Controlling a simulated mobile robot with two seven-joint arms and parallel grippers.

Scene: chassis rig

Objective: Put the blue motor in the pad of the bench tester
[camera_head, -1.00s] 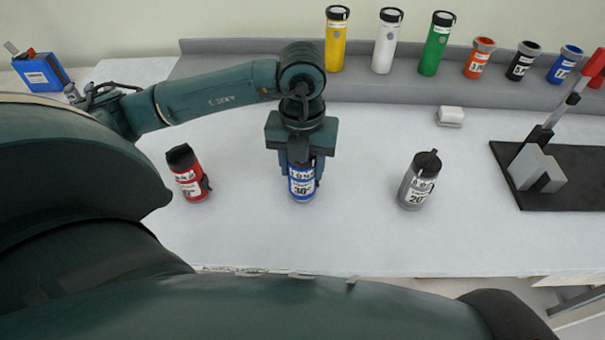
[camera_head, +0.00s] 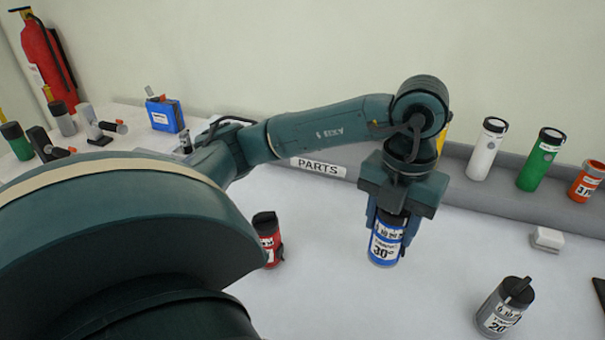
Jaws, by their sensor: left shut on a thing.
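The blue motor (camera_head: 383,245), a blue cylinder with a white label marked 30, is upright between the fingers of my left gripper (camera_head: 388,222). The gripper is shut on its upper part and points down. The motor appears raised a little above the white table top. The bench tester is mostly out of view; only a dark corner of what looks like its base (camera_head: 599,290) shows at the right edge. Its pad does not show. My right gripper is not in view.
A red motor (camera_head: 268,240) stands to the left and a grey motor (camera_head: 503,307) to the lower right. A white block (camera_head: 546,239) lies at the right. White (camera_head: 487,150), green (camera_head: 541,160) and orange (camera_head: 587,182) cylinders stand on the grey back shelf.

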